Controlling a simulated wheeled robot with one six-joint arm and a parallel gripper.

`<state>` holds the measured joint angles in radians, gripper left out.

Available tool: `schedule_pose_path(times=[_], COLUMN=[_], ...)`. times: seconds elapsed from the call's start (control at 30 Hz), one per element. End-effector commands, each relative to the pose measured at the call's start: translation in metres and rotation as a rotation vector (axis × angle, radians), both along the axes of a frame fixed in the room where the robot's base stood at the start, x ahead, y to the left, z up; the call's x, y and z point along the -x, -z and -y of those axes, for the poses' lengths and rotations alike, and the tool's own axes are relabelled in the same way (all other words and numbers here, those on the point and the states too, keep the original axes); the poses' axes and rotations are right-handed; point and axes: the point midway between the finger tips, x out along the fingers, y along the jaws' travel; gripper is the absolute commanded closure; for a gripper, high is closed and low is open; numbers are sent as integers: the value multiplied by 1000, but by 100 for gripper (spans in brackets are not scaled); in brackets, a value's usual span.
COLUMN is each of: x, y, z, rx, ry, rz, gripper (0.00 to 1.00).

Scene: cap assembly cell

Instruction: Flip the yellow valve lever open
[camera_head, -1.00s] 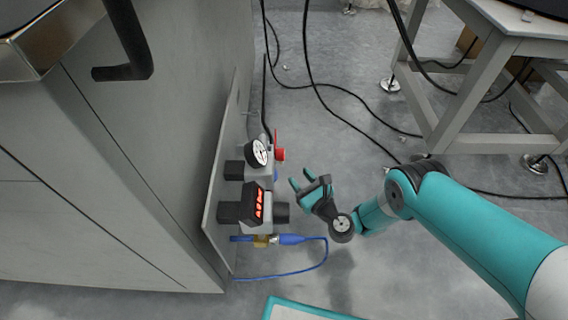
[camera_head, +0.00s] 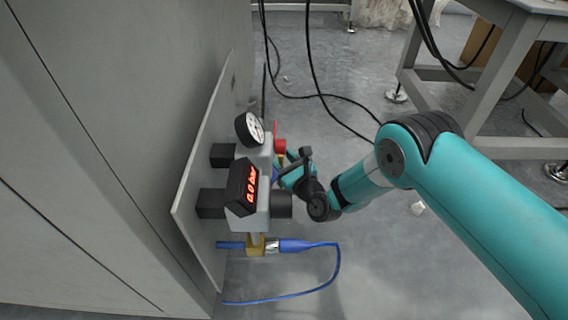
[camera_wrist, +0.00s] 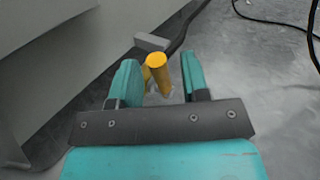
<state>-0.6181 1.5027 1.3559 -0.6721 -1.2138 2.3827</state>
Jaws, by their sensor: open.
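The yellow valve lever (camera_wrist: 157,66) shows in the wrist view as a short yellow cylinder with a smaller yellow piece at its left. It stands between and a little beyond the two teal fingers of my gripper (camera_wrist: 160,82). The fingers are apart, and a gap shows on the right side of the lever; the left finger is close to it. In the head view my gripper (camera_head: 290,166) is at the right side of the valve unit, just below a red part (camera_head: 280,144). A little yellow shows there, mostly hidden by the gripper.
The panel (camera_head: 205,165) carries a round gauge (camera_head: 250,129), a red 0.0 bar display (camera_head: 251,184) and a blue hose (camera_head: 335,268) below. A grey cabinet stands at left. A grey table frame (camera_head: 478,85) and black cables (camera_head: 312,75) are at right and behind.

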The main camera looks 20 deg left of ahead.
Motion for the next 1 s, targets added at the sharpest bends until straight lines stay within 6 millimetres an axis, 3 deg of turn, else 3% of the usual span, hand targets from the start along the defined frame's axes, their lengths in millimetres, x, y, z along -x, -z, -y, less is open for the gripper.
schedule_pose_path(times=[0.5, 0.7, 1.0], x=[-9, -9, -8], y=[-1, -1, 3], z=[-8, -8, -7], rx=[-1, -1, -12], ry=[5, 5, 2], rz=[0, 0, 37], gripper=[58, 100, 100])
